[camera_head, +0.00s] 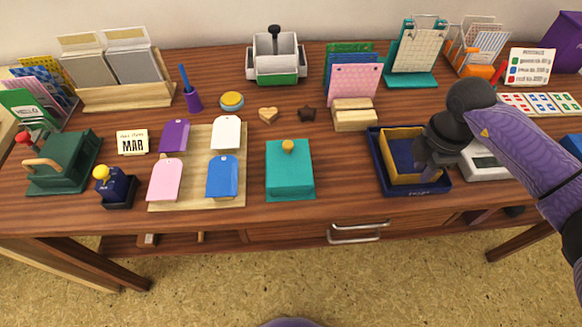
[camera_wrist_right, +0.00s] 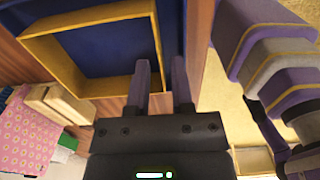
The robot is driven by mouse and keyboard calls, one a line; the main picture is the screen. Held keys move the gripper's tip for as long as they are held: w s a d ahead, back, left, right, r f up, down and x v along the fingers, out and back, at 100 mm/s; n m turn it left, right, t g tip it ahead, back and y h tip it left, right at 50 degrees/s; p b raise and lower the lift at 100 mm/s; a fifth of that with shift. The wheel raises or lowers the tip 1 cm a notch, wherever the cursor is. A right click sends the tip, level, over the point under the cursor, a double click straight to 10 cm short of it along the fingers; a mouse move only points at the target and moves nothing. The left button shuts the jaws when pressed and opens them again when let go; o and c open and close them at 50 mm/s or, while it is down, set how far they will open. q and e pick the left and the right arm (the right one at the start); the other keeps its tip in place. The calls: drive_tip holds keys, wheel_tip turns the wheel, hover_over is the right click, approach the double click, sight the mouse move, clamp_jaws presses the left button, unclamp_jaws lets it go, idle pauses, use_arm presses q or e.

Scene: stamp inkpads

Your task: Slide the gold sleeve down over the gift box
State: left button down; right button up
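The gold sleeve (camera_head: 387,167) is an open rectangular frame sitting inside a navy tray (camera_head: 380,188) at the right of the desk. Dark blue shows inside the sleeve; I cannot tell whether this is the gift box or the tray floor. The sleeve also fills the top left of the right wrist view (camera_wrist_right: 88,12). My right gripper (camera_head: 428,175) points down at the sleeve's right side. In the wrist view its two fingers (camera_wrist_right: 161,75) are apart, with the sleeve's right wall between them and a visible gap. My left gripper is out of view.
A teal box with a gold knob (camera_head: 290,172) stands left of the tray. A wooden block holder with cards (camera_head: 354,116) is behind it, and a white scale (camera_head: 484,163) is right of it. Bare desk lies between the teal box and the tray.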

clamp_jaws()
drive_tip(key=shift+r, duration=0.2)
drive_tip(key=shift+r+p, duration=0.8)
drive_tip(key=shift+p, duration=0.1)
wheel_tip(320, 180, up, 2)
drive_tip(key=shift+r+p, duration=0.1)
drive_tip(key=shift+p, duration=0.8)
drive_tip(key=shift+r+p, duration=0.95)
drive_tip(key=shift+r, duration=0.05)
drive_tip(key=shift+f, duration=0.1)
